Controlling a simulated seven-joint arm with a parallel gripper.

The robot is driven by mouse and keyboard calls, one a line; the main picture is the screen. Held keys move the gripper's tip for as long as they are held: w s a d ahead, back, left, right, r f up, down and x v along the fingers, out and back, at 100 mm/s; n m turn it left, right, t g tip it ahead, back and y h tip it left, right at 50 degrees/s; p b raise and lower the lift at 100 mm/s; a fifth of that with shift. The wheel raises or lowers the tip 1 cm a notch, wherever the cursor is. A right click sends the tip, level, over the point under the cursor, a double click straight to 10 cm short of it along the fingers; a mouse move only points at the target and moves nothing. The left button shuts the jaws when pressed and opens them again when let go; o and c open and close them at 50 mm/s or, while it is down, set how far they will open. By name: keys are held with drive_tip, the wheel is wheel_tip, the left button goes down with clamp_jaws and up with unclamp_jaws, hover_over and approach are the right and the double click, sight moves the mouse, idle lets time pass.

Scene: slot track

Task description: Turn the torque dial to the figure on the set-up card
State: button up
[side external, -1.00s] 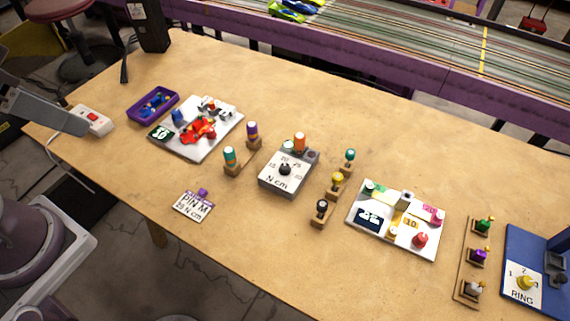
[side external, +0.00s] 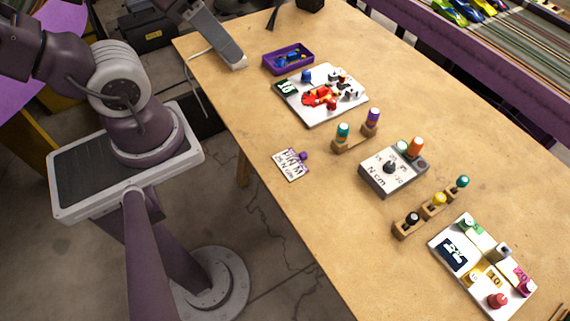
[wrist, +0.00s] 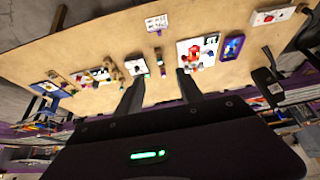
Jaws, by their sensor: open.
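The torque dial is a grey box (side external: 378,182) marked "N cm", with a dark round knob (side external: 390,167) and figures around it, on the middle of the table. I cannot tell where the knob points. The set-up card (side external: 291,165) lies to its left, with a purple knob at its edge; it reads "PIN M" and a small figure in N cm that looks like 25. In the wrist view, my gripper (wrist: 159,76) is open and empty, high above the table. The dial box (wrist: 136,68) shows beyond its left finger and the card (wrist: 157,22) further off.
Wooden stands with coloured-handled drivers (side external: 352,143) (side external: 432,211) flank the dial box on both sides. The table between card and dial is clear.

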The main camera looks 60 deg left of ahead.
idle(0.6)
drive_tip(key=n+g, duration=0.3)
drive_tip(key=g, duration=0.3)
hover_over(392, 164)
wheel_tip(392, 164, down, 27)
drive_tip(key=shift+a+f, duration=0.1)
wheel_tip(392, 164, down, 8)
drive_tip(key=shift+r, duration=0.15)
drive_tip(key=shift+c, duration=0.3)
